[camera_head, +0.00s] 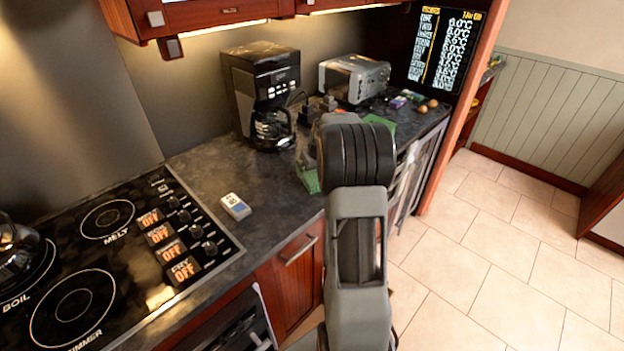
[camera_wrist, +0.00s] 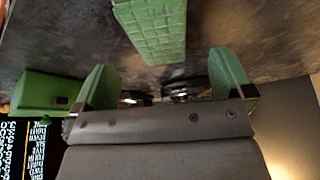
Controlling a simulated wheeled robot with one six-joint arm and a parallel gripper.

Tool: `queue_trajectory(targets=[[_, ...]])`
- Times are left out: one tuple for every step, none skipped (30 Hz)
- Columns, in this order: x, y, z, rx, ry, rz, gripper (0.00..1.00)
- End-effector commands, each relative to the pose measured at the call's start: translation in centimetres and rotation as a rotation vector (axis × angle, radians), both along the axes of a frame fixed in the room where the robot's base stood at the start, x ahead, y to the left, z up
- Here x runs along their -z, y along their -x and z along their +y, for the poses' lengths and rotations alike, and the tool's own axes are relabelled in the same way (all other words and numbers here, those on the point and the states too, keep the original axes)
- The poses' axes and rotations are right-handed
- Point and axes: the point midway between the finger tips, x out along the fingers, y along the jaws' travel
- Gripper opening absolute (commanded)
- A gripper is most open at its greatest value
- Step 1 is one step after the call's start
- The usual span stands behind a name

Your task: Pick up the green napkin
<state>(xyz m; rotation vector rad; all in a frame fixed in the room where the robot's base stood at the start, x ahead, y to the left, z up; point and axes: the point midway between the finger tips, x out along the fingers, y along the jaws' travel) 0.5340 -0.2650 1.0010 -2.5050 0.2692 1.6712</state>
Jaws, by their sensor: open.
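A green block-like piece with a grid texture (camera_wrist: 155,30), which looks like the napkin, lies on the dark counter at the top of the wrist view. My gripper (camera_wrist: 165,80) has two green fingers set wide apart, with nothing seen between them. The textured piece is beyond the gap, apart from the fingers. I cannot tell which matches the textured piece.
A black coffee maker (camera_head: 262,95) and a toaster (camera_head: 353,78) stand along the back of the counter. A stovetop (camera_head: 110,240) is at left, with a small white box (camera_head: 235,206) beside it. Another green object (camera_wrist: 40,92) is at left in the wrist view. Floor at right is clear.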

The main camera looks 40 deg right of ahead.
Motion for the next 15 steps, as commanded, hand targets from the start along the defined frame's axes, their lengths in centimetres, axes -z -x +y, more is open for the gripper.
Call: queue_trajectory(targets=[[0.5, -0.1, 0.0, 0.0, -0.002, 0.004, 0.99], [0.8, -0.2, 0.0, 0.0, -0.002, 0.005, 0.99], [1.3, -0.4, -0.1, -0.001, -0.003, 0.004, 0.99], [1.8, -0.5, -0.1, 0.0, -0.002, 0.005, 0.99], [2.1, -0.7, -0.1, 0.0, -0.002, 0.005, 0.99], [2.7, -0.8, -0.2, 0.001, -0.002, 0.005, 0.99], [3.0, -1.0, -0.2, 0.001, -0.002, 0.004, 0.99], [3.4, -1.1, -0.3, 0.001, -0.002, 0.004, 0.99], [3.7, -1.3, -0.3, 0.001, -0.002, 0.003, 0.99], [3.9, -1.4, -0.3, 0.001, -0.002, 0.002, 0.99], [4.2, -1.5, -0.3, 0.001, -0.001, 0.001, 0.99], [4.4, -1.6, -0.4, 0.001, -0.002, 0.002, 0.99], [4.5, -1.6, -0.4, 0.0, -0.001, 0.002, 0.99], [4.6, -1.6, -0.4, 0.0, -0.001, 0.002, 0.99], [4.6, -1.6, -0.4, 0.0, 0.0, 0.001, 0.99]])
